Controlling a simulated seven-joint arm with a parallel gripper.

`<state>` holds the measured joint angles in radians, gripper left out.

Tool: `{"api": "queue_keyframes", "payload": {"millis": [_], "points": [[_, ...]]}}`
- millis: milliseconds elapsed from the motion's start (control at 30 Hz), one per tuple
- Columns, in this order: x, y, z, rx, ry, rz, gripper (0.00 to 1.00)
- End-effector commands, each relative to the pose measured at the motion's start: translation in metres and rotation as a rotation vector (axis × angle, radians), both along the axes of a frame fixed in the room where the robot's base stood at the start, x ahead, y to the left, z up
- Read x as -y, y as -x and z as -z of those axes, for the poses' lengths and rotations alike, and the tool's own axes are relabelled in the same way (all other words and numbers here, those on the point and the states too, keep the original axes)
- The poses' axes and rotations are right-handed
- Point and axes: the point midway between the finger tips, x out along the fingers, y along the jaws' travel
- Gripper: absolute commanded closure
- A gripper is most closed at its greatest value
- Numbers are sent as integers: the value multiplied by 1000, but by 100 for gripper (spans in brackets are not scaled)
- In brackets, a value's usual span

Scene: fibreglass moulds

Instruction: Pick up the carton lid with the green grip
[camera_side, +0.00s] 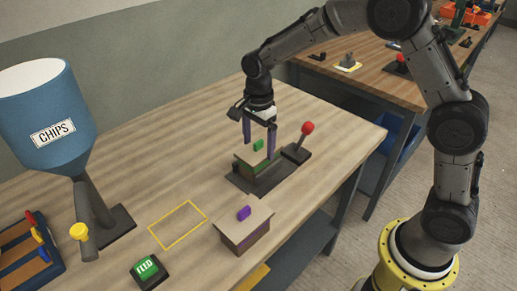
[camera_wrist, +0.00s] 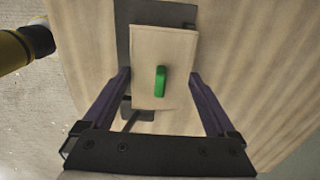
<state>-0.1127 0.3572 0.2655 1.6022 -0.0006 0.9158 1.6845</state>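The carton lid (camera_wrist: 153,45) is a flat tan panel with a green grip (camera_wrist: 160,81) standing up from its middle. In the side view the lid (camera_side: 244,155) lies on a carton on a dark base plate, with the green grip (camera_side: 258,145) on top. My gripper (camera_side: 259,147) is open above the lid, pointing down, its purple fingers to either side of the green grip. In the wrist view the fingers (camera_wrist: 160,76) flank the lid with clear gaps to the grip. Whether the fingertips touch the lid cannot be told.
A lever with a red knob (camera_side: 307,128) stands right beside the base plate. A second carton with a purple grip (camera_side: 244,212) stands in front. A yellow outline (camera_side: 178,225), a green FEED button (camera_side: 147,268) and a blue CHIPS hopper (camera_side: 48,118) are to the left.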

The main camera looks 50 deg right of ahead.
Motion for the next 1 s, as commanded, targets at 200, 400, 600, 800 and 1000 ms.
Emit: {"api": "queue_keyframes", "payload": {"millis": [200, 400, 600, 800, 1000], "points": [[0, 0, 0, -1, 0, 0, 58], [0, 0, 0, -1, 0, 0, 61], [0, 0, -7, 1, 0, 0, 61], [0, -1, -31, 4, -1, -1, 61], [3, 31, -71, 6, -1, -1, 61]]}}
